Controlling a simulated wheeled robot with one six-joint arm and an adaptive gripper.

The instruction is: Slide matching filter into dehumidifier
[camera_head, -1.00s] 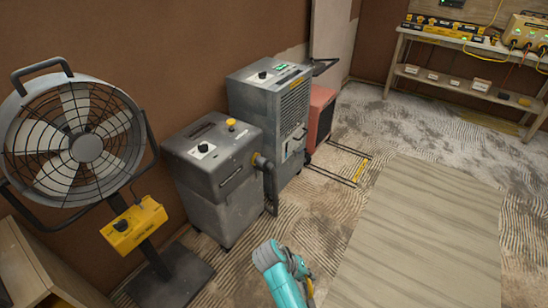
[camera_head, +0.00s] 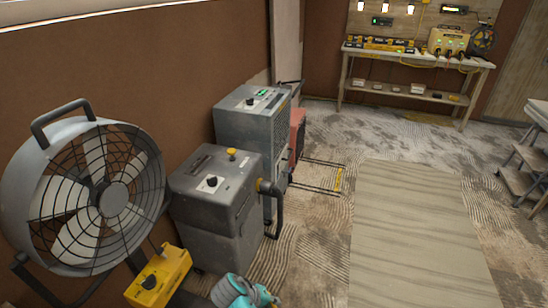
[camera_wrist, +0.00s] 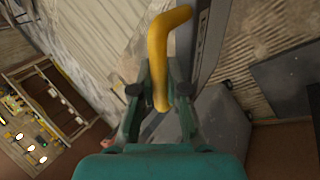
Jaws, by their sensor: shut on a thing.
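In the wrist view my gripper (camera_wrist: 160,88) is shut on a bent yellow bar (camera_wrist: 162,55), held between its two fingers. Whether this bar belongs to a filter I cannot tell. The head view shows only a teal part of my arm at its bottom edge; the gripper is out of that frame. A tall grey cabinet (camera_head: 245,125) with a side grille and a green display stands by the wall and looks like the dehumidifier. I see no open filter slot on it.
A lower grey machine (camera_head: 215,205) with a dark hose stands in front of the cabinet, and a big fan (camera_head: 95,190) stands at left. A red unit (camera_head: 298,130) is behind. A workbench (camera_head: 415,58) stands at the back. A pale board (camera_head: 410,230) covers the floor at right.

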